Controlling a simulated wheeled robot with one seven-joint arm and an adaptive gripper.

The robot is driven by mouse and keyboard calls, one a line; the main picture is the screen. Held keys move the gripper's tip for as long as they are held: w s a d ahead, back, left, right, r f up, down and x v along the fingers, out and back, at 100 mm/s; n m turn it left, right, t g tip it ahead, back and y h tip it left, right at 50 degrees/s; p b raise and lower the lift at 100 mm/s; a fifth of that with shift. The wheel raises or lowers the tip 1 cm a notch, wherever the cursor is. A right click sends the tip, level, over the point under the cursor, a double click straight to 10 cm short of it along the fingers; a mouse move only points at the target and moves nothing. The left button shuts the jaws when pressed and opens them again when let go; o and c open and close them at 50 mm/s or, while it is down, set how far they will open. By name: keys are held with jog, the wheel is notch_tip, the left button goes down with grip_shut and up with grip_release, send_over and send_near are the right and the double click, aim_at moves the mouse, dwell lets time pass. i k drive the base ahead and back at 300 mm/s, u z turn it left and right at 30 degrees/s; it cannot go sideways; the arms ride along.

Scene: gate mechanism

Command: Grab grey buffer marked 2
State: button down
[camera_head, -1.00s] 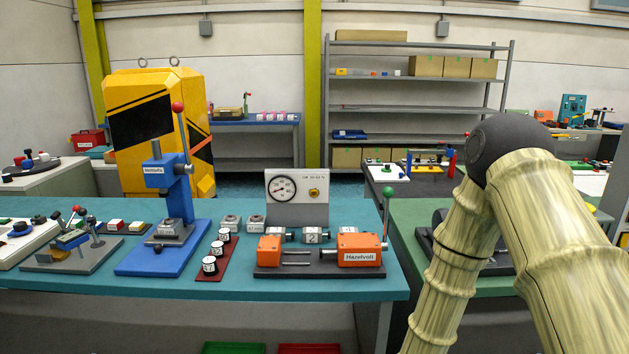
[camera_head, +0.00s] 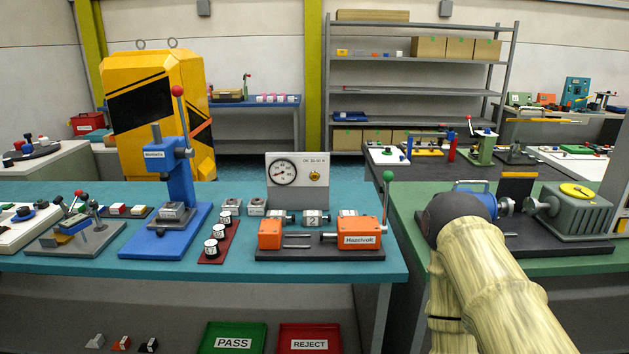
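The grey buffer that appears marked 2 (camera_head: 315,218) is a short grey cylinder with a pale label. It is the middle one of three similar grey pieces in a row behind the orange test fixture (camera_head: 360,238) on the teal bench. One grey buffer (camera_head: 279,217) is to its left and another (camera_head: 348,213) to its right; their marks are too small to read. The fixture's orange blocks and rods are in front of the row. My arm's bamboo-textured links are at the lower right, over the green bench. My gripper is out of view.
A gauge panel (camera_head: 297,183) stands behind the buffers. A green-knobbed lever (camera_head: 387,198) rises at the fixture's right. A blue press (camera_head: 170,205) and a red strip (camera_head: 214,247) with several white-topped pieces stand left. PASS (camera_head: 233,337) and REJECT (camera_head: 309,338) trays are below.

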aim_at(311, 218)
jog(key=z, duration=0.1)
jog(key=k, duration=1.05)
jog(key=u, duration=1)
jog(key=i, duration=1.3)
jog(key=z, duration=0.45)
